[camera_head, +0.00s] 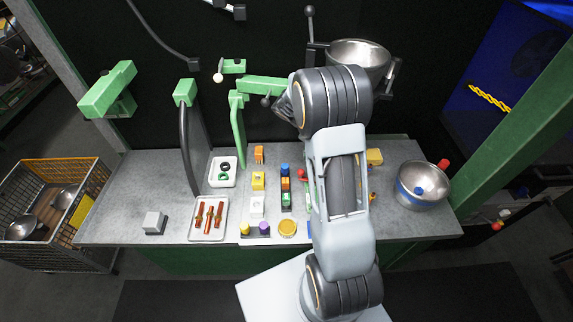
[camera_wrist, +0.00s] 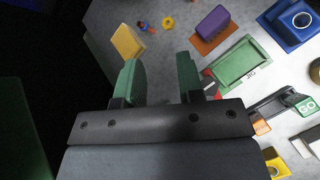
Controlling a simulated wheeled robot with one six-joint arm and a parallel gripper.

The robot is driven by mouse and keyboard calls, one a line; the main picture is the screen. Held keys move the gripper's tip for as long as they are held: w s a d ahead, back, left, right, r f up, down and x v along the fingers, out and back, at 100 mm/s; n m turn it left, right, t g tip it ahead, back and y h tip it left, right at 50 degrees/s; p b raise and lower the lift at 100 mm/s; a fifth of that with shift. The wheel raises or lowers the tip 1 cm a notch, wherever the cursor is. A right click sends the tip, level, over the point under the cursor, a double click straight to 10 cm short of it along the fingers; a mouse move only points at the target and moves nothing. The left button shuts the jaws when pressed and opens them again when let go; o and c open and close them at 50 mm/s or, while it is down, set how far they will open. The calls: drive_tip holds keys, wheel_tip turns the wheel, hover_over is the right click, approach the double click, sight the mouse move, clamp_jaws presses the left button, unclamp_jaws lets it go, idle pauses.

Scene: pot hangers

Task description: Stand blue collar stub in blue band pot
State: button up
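The blue band pot (camera_head: 408,198) is a metal bowl with a blue band and red knobs at the right end of the counter in the head view. I cannot pick out the blue collar stub for certain. A small blue piece (camera_head: 285,168) stands mid-counter, and a blue block with a pale ring (camera_wrist: 297,20) shows at the top right of the wrist view. My gripper (camera_wrist: 160,75) has two green fingers apart, with no object visible between them. The arm hides it in the head view, and its height above the counter is unclear.
Another metal pot (camera_head: 358,57) is up by the hangers, behind my arm. Green hanger arms (camera_head: 107,90) stand along the back. A tray of brown pieces (camera_head: 208,218) and a grey block (camera_head: 154,222) lie left. In the wrist view, a green tray (camera_wrist: 240,65) and purple block (camera_wrist: 212,22) lie right.

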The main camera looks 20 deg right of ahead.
drive_tip(key=s+a+r+m+t+y, duration=0.2)
drive_tip(key=s+a+r+t+y, duration=0.2)
drive_tip(key=a, duration=0.6)
drive_tip(key=s+a+r+m+t+y, duration=0.3)
drive_tip(key=s+a+r+t, duration=0.4)
drive_tip(key=a, duration=0.3)
drive_tip(key=shift+s+a+r+y, duration=0.25)
drive_tip(key=shift+a+y, duration=0.05)
drive_tip(key=shift+y, duration=0.2)
drive_tip(key=shift+a, duration=0.1)
